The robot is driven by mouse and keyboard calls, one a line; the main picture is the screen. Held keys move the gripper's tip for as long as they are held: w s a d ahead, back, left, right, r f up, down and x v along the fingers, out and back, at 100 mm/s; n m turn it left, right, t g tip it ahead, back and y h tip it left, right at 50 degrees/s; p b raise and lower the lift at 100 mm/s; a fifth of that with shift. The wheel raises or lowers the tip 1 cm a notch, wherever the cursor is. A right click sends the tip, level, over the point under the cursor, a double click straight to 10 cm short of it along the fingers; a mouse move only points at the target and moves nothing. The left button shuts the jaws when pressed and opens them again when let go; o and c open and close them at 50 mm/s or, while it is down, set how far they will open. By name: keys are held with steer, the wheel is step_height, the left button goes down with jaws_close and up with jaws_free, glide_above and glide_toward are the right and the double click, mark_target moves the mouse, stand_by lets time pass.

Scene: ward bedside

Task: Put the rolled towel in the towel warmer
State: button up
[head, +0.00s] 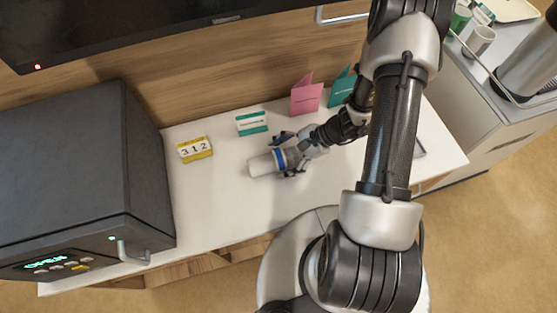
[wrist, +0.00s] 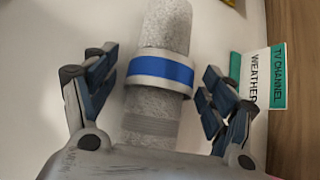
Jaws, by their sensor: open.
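The rolled towel (wrist: 160,110) is a pale grey roll with a blue and white band, lying on the white countertop. It also shows in the head view (head: 262,164), partly covered by the gripper. My gripper (head: 289,154) is open, with one finger on each side of the towel. In the wrist view the gripper (wrist: 158,78) has gaps between both fingers and the roll. The towel warmer (head: 70,180) is probably the large dark grey box at the left, with a green display, buttons and a handle (head: 133,255) on its front. The front is too steeply angled to tell whether its door is shut.
On the countertop (head: 205,215), a yellow number block (head: 195,149), a teal and white sign (head: 251,123) and pink (head: 306,97) and teal cards (head: 341,88) stand along the back. A cart with cups (head: 478,40) is at right. The counter between towel and box is clear.

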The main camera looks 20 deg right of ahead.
steer(key=c, duration=1.3)
steer(key=shift+o, duration=0.2)
